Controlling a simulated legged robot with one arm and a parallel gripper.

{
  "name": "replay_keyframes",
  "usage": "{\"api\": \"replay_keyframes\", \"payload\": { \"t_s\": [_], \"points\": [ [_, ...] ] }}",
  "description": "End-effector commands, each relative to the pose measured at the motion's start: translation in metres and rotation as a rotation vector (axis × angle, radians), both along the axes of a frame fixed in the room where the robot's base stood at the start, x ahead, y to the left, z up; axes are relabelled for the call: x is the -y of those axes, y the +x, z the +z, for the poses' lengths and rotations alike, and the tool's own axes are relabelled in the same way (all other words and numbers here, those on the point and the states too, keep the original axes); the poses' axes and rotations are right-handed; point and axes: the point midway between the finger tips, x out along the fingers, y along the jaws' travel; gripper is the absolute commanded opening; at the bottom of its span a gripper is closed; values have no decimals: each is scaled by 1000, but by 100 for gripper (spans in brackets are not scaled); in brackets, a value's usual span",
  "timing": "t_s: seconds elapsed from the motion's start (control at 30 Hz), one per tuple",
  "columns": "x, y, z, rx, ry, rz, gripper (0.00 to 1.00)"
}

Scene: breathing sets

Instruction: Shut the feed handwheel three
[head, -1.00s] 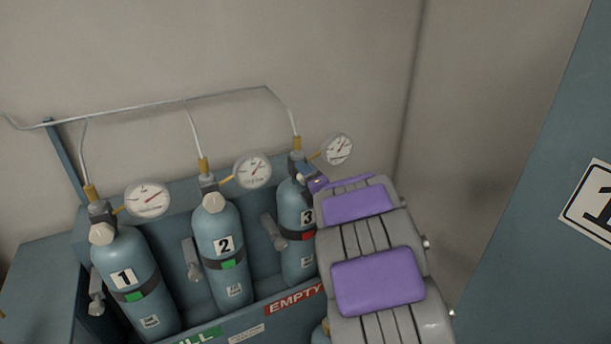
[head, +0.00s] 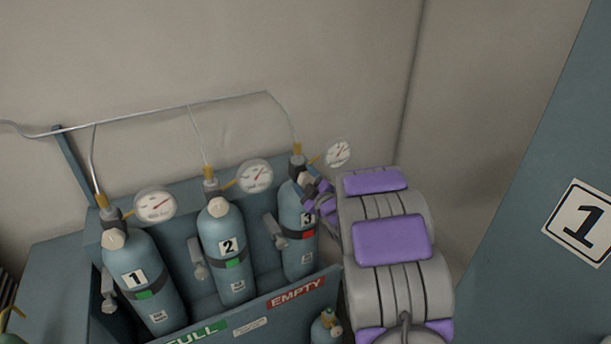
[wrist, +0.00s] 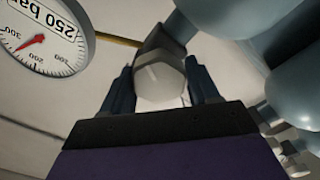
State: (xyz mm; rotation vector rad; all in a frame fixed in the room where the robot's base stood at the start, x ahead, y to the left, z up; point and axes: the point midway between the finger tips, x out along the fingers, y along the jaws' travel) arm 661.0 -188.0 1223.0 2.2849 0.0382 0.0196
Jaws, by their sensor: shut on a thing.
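Cylinder three (head: 299,232) is blue with a "3" label and a red tag, and stands at the right end of the rack in the head view. Its feed handwheel (wrist: 160,82) is a pale faceted knob, seen close up in the wrist view. My gripper (wrist: 163,88) has one dark finger on each side of the knob and is shut on it. In the head view my gripper (head: 314,187) is at the top of cylinder three, and it mostly hides the knob there. The gauge of cylinder three (head: 339,154) is beside the valve; a gauge dial (wrist: 42,35) also fills the wrist view's upper left.
Cylinders one (head: 142,278) and two (head: 229,248) stand to the left with green tags. Thin pipes (head: 195,107) run above all three. The rack's front wall (head: 265,312) reads "FULL" and "EMPTY". A blue panel marked 1 (head: 540,170) is at the right.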

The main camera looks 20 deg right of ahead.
Motion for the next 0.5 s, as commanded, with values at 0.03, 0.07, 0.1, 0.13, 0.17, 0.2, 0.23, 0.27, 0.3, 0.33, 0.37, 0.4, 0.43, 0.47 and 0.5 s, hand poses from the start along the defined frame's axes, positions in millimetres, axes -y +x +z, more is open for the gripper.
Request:
{"api": "replay_keyframes", "payload": {
  "t_s": [0.03,0.07,0.1,0.13,0.17,0.2,0.23,0.27,0.3,0.33,0.37,0.4,0.43,0.47,0.5],
  "points": [
    [0,-1,-3,-16,46,-1,30],
    [0,-1,-3,-17,74,-1,30],
    [0,-1,-3,-18,112,-1,30],
    [0,-1,-3,-18,141,-1,30],
    [0,-1,-3,-20,171,-2,30],
    [0,-1,-3,-21,208,-2,30],
    [0,-1,-3,-23,236,-1,30],
    [0,-1,-3,-25,265,-1,30],
    [0,-1,-3,-27,304,-1,30],
    [0,-1,-4,-27,332,-2,30],
    [1,-1,-4,-28,361,-3,30],
    [0,-1,-4,-30,400,-3,30],
    [0,-1,-4,-31,428,-2,30],
    [0,-1,-4,-32,455,-2,30],
    [1,-1,-3,-33,493,-2,30]
  ]
}}
